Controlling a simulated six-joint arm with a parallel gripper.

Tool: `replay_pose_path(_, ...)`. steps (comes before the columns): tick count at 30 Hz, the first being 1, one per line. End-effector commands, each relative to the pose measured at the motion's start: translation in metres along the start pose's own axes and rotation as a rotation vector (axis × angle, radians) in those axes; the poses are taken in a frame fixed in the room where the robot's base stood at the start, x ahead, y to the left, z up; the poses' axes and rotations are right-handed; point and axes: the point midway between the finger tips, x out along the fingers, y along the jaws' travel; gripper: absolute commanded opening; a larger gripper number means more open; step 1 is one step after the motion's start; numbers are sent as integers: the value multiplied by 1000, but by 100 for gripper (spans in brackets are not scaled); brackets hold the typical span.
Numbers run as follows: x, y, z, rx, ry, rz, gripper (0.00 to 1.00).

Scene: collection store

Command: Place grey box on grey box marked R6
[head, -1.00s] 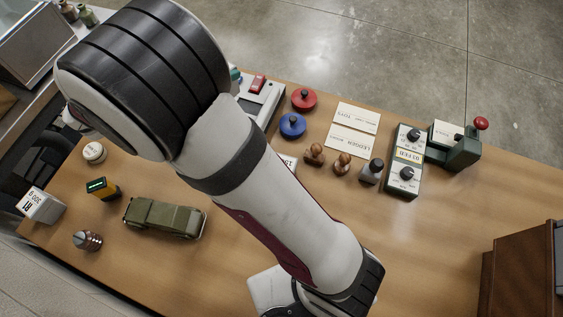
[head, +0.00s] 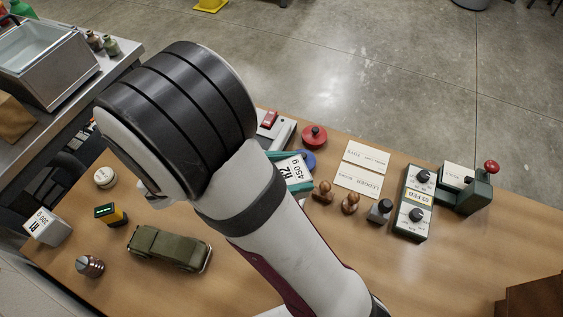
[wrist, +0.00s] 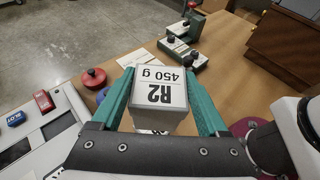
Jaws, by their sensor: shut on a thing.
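My gripper (wrist: 160,78) is shut on a light grey box (wrist: 158,97) whose white label reads R2, 450 g. The teal fingers press on two opposite sides of it. In the head view the same box (head: 290,168) shows beside my forearm, in front of a blue round-based object, and seems to be above the table. Another light grey box (head: 47,227) stands on the table at the far left. Its label shows 300 g, but its code is too small to read surely. No box clearly marked R6 is in view.
Stamps (head: 350,203), cards (head: 362,170), a red round-based object (head: 314,136) and a dial unit (head: 413,205) lie right.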

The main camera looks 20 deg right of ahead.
Motion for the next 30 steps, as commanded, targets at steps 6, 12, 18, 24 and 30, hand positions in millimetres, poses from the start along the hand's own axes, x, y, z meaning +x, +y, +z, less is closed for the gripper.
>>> replay_pose_path(6, 17, 0, -41, -5, -3, -2, 0)
replay_pose_path(12, 24, 0, -59, 0, 0, 0, 0)
replay_pose_path(18, 24, 0, -59, 0, 0, 1, 0)
replay_pose_path(24, 25, 0, -61, 0, 1, 1, 100)
replay_pose_path(30, 25, 0, -61, 0, 1, 1, 100)
